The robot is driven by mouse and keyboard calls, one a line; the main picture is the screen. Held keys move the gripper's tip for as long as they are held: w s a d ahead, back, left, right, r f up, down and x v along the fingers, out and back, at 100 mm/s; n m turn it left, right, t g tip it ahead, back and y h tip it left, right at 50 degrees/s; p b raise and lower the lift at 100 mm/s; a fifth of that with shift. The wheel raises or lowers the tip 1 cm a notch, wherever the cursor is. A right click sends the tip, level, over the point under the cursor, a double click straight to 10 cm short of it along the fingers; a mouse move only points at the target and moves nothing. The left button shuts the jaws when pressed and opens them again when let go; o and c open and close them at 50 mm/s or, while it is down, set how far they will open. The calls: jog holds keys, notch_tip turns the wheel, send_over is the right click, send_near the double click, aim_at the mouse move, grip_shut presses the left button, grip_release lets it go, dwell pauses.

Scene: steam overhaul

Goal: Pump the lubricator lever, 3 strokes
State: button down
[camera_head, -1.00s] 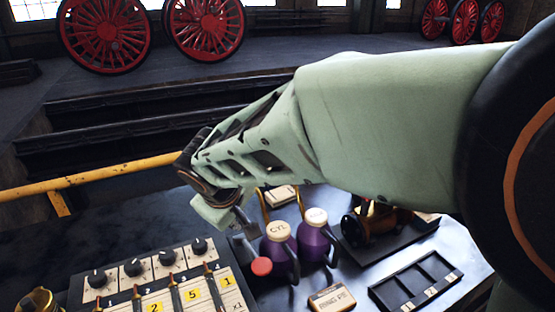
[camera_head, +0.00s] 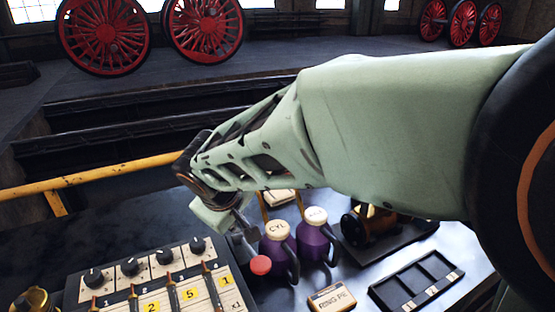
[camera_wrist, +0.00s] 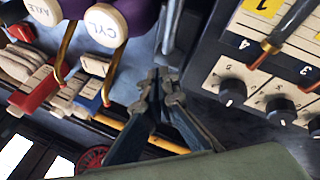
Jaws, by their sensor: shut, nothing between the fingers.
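A grey metal lever with a round red knob (camera_head: 260,265) stands between the dial panel and the purple cans in the head view. In the wrist view, the fingertips of my gripper (camera_wrist: 160,82) are together with nothing held. A grey bar, likely the lever (camera_wrist: 173,28), runs from the fingertips to the top edge there. The red knob is out of that view. I cannot tell whether the fingers touch the lever.
A black tray (camera_head: 415,284) and a small labelled box (camera_head: 331,298) lie further right. A yellow rail (camera_head: 100,177) runs behind.

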aim_at(240, 237)
jog(key=shift+s+d+f+b, duration=0.2)
jog(key=shift+s+f+b, duration=0.1)
jog(key=shift+f+b, duration=0.25)
jog(key=shift+s+d+f+b, duration=0.25)
jog(key=shift+f+b, duration=0.2)
jog(key=shift+f, duration=0.2)
dwell(0.4)
jog(key=shift+f, duration=0.25)
jog(key=shift+w, duration=0.1)
dwell(0.5)
jog(key=shift+w+r+p, duration=0.25)
jog(key=shift+r+p, duration=0.2)
jog(key=shift+r, duration=0.2)
jog(key=shift+w+r+p, duration=0.2)
jog(key=shift+r+p, duration=0.2)
jog(key=shift+r, duration=0.25)
jog(key=shift+a, duration=0.15)
jog(key=shift+r, duration=0.2)
jog(key=r+p, duration=0.1)
jog(key=w+r+p, duration=0.1)
jog(key=r, duration=0.1)
jog(key=a+r+p, duration=0.1)
jog(key=shift+w+r+p, duration=0.15)
jog(key=shift+r+p, duration=0.2)
jog(key=shift+r, duration=0.05)
